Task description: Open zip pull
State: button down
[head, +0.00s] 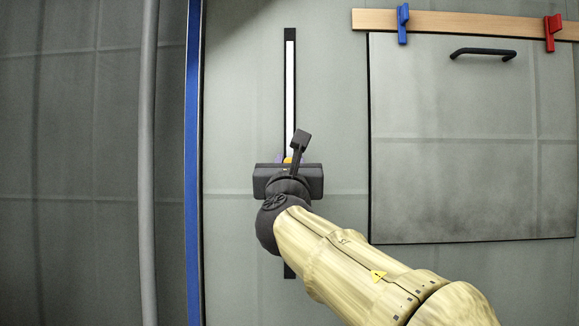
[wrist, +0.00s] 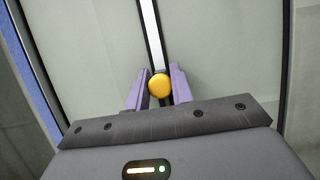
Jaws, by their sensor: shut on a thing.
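The zip pull is a round yellow knob (wrist: 160,85) on a dark vertical track with a white strip (wrist: 151,30). In the wrist view my gripper (wrist: 159,87) has its two purple fingers on either side of the knob, shut on it. In the head view the track (head: 290,90) runs up a grey-green panel, white above my gripper (head: 288,161) and dark below it. Only a sliver of the yellow knob (head: 288,159) shows there; my wrist and gripper body hide the rest and part of the track.
A blue vertical strip (head: 193,120) and a grey pole (head: 148,130) stand left of the track. To the right is a flat panel (head: 470,150) with a dark handle (head: 483,51). Above it, a wooden rail (head: 450,22) carries a blue clip (head: 403,24) and a red clip (head: 551,32).

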notch_tip(320, 180, down, 11)
jog(key=b, duration=1)
jog(key=c, duration=1.3)
grip_release()
jog(key=shift+o, duration=0.2)
jog(key=shift+s+f, duration=0.1)
jog(key=b+v, duration=0.5)
jog(key=v, duration=1.2)
jog(key=shift+s, duration=0.2)
